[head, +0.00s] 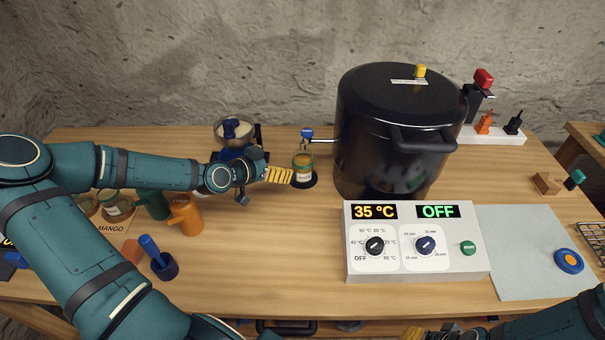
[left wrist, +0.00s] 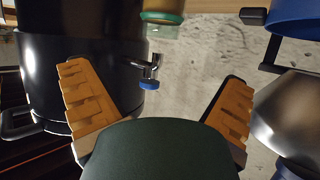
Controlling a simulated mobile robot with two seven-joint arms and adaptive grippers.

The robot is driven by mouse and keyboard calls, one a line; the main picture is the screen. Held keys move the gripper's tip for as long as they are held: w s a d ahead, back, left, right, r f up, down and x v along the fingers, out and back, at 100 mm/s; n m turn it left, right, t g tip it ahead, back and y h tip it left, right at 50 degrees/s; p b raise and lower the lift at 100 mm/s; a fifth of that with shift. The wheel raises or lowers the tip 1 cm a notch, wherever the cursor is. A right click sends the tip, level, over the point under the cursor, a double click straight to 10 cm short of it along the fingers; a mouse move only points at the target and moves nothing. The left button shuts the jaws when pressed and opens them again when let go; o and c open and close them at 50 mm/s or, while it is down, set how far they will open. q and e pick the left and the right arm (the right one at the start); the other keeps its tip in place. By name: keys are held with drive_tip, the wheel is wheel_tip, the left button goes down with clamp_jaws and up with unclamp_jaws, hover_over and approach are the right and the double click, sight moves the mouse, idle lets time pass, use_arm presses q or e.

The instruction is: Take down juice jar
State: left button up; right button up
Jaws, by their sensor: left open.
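A control box (head: 418,262) reading 35 °C and OFF stands in front of the pot. A grey mat (head: 530,240) lies to its right. An orange mug (head: 185,214) and other jars (head: 117,207) stand near my left arm. A metal funnel bowl (head: 234,130) is behind the gripper.

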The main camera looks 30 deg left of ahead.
use_arm(q)
drive_tip(key=b, duration=0.2)
approach(309, 155)
drive_tip(key=w, duration=0.3)
drive_tip(key=w+f, duration=0.1)
drive_tip(key=w+d+f, duration=0.1)
drive_tip(key=w+f+b, duration=0.1)
drive_tip(key=w, duration=0.1)
drive_tip(key=shift+d, duration=0.35)
drive_tip(key=shift+w+f, duration=0.15)
drive_tip(key=shift+w, duration=0.25)
drive_tip(key=c, duration=1.4)
